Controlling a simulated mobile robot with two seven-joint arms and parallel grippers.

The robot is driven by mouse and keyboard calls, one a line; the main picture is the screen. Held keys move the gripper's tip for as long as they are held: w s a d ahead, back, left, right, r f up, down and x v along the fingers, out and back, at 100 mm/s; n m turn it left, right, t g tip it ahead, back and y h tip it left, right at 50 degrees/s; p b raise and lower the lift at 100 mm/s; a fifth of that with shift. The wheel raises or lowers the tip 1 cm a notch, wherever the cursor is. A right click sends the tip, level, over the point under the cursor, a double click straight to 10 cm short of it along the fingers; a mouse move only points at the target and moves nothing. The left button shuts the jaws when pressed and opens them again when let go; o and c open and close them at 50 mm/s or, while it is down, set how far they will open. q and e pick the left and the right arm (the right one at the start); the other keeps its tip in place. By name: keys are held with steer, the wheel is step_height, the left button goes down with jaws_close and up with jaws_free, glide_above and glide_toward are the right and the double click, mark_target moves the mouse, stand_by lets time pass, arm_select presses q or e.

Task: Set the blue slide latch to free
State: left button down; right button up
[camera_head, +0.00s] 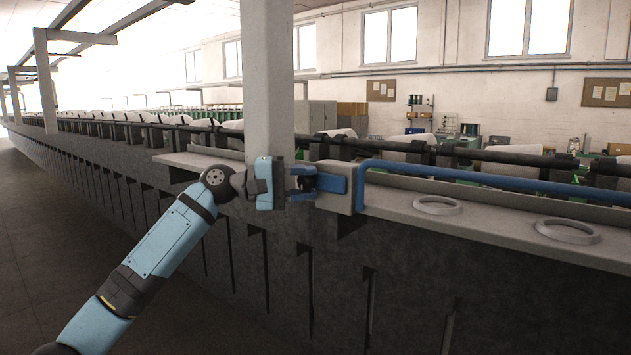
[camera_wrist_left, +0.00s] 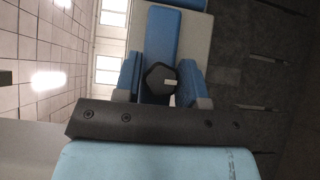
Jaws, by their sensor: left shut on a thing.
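My left gripper (camera_head: 303,183) reaches in from the left at the post. Its blue fingers (camera_wrist_left: 160,88) are shut on the latch's knob, one on each side. The fingers partly hide the knob in the head view. My right gripper is not in view.
A grey upright post (camera_head: 268,80) stands right behind my left wrist. A blue pipe (camera_head: 480,180) runs right from the box above a ledge with two pale rings (camera_head: 438,205). The dark machine front (camera_head: 330,270) fills the space below. The floor at left is clear.

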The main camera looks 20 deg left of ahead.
arm_select(q)
steer(key=shift+a, duration=0.1)
steer(key=c, duration=0.8)
jaws_free()
steer(key=shift+w+a, duration=0.1)
steer(key=shift+a, duration=0.25)
steer(key=b+v, duration=0.2)
steer(key=v, duration=1.1)
steer(key=shift+s+a, duration=0.15)
steer(key=shift+s, duration=0.05)
